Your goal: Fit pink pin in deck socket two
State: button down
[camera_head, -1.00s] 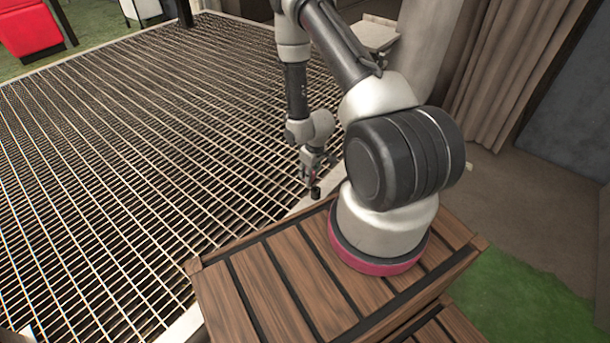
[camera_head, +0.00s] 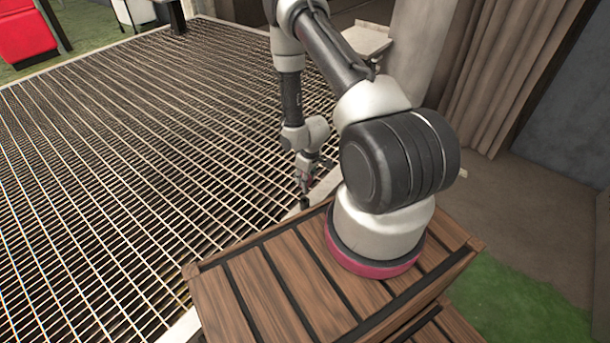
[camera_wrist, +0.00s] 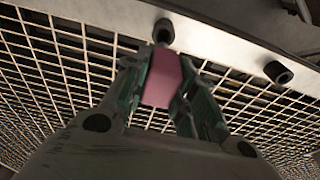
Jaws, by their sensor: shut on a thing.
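The pink pin (camera_wrist: 162,80) is between the green fingers of my gripper (camera_wrist: 158,85) in the wrist view. My gripper is shut on it. A black cylindrical socket (camera_wrist: 163,31) on the pale rim lies just beyond the pin's far end. I cannot tell whether pin and socket touch. A second black socket (camera_wrist: 278,72) stands on the rim to the right. No readable number shows on either. In the head view my gripper (camera_head: 304,184) points down just above a small dark socket (camera_head: 304,203); the pin is too small to make out there.
A metal grating deck (camera_head: 130,160) with a pale rim (camera_head: 190,322) fills the left side. A slatted wooden platform (camera_head: 275,290) is under my arm's base. A curtain (camera_head: 510,75) hangs at the right. A red seat (camera_head: 25,35) is at the far left.

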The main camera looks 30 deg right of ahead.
jog(key=shift+f, duration=2)
jog(key=shift+f, duration=2.75)
jog(key=c, duration=1.1)
grip_release()
jog(key=r, duration=0.4)
jog(key=s+r, duration=0.1)
jog(key=r, duration=0.6)
jog(key=shift+s+d+r, duration=0.3)
jog(key=shift+s+r, duration=0.05)
jog(key=shift+r, duration=0.05)
